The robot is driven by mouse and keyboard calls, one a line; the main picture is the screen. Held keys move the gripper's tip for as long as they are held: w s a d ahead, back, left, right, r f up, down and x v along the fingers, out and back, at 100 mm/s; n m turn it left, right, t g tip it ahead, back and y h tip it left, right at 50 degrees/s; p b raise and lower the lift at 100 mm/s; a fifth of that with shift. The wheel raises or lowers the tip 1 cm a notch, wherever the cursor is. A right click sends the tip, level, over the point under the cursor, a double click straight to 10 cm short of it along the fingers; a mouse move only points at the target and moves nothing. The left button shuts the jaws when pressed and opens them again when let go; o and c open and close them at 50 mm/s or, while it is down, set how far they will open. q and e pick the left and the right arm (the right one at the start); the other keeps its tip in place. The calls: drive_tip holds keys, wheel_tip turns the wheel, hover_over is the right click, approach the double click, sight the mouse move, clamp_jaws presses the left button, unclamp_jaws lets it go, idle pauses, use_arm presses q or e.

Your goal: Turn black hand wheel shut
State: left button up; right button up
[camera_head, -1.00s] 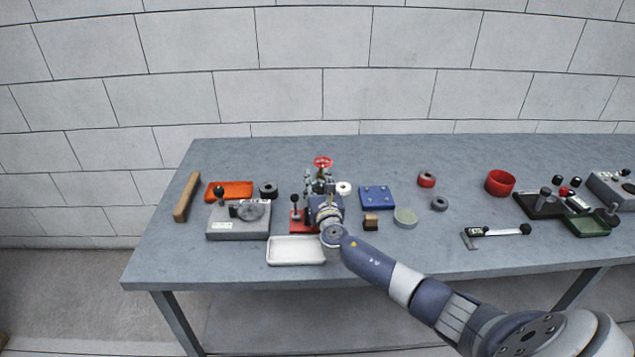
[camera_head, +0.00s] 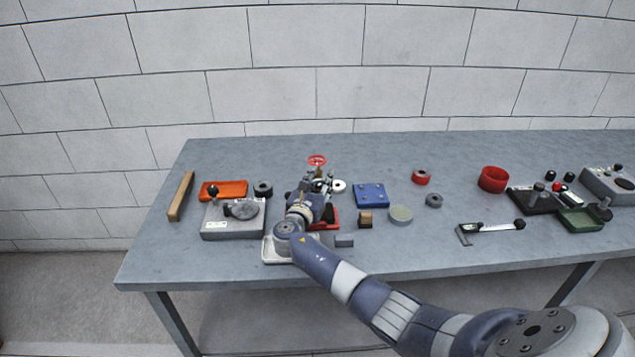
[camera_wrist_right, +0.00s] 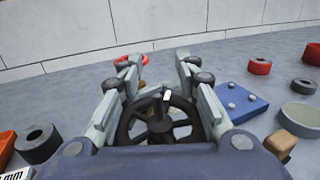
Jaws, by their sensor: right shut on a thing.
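The black hand wheel (camera_wrist_right: 133,122) shows in the right wrist view, with dark spokes and a hub with a pale mark. It lies between the two fingers of my right gripper (camera_wrist_right: 159,62), which are closed against its rim on the left and right. In the head view, my right gripper (camera_head: 316,186) reaches over the red-based fixture (camera_head: 332,224), and my wrist hides the black wheel. A red hand wheel (camera_head: 317,160) stands just behind the gripper. My left gripper is out of view.
A white tray (camera_head: 270,252) is under my wrist. A blue plate (camera_head: 371,195), wooden block (camera_head: 366,219) and round disc (camera_head: 401,214) lie right.

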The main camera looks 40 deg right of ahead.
drive_tip(key=shift+s+d+f+m+g+h+b, duration=0.15)
drive_tip(key=shift+m+g+h+b, duration=0.2)
drive_tip(key=shift+g, duration=0.2)
drive_tip(key=shift+s+a+f+m+g+h+b, duration=0.15)
drive_tip(key=shift+m+g+h, duration=0.1)
drive_tip(key=shift+m+g, duration=0.25)
drive_tip(key=shift+d+r, duration=0.1)
drive_tip(key=o, duration=1.2)
drive_tip(key=shift+w, duration=0.1)
drive_tip(key=shift+o, duration=0.2)
drive_tip(key=shift+w, duration=0.1)
wheel_tip(320, 180, up, 10)
